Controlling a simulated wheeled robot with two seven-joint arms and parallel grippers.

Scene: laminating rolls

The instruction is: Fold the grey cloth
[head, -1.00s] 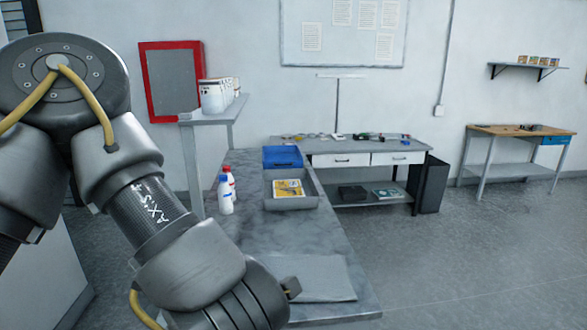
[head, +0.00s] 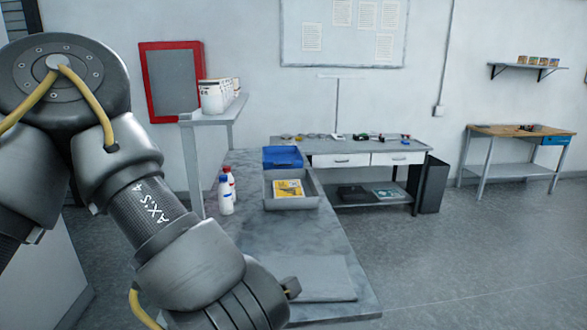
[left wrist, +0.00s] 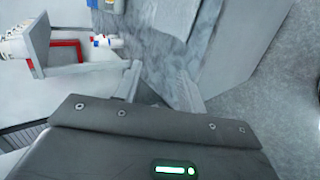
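The grey cloth (head: 325,277) lies flat on the near end of the marbled table in the head view. Its left part is hidden behind my left arm. I cannot tell whether the plain grey area at the right of that view is cloth or the table's side. My right gripper is not in view.
On the marbled table (head: 262,232) stand a grey bin (head: 291,203) with a yellow packet, a blue bin (head: 282,157) and two bottles (head: 226,194). A raised shelf (head: 212,109) with white tubs stands at the left. Floor is clear to the right.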

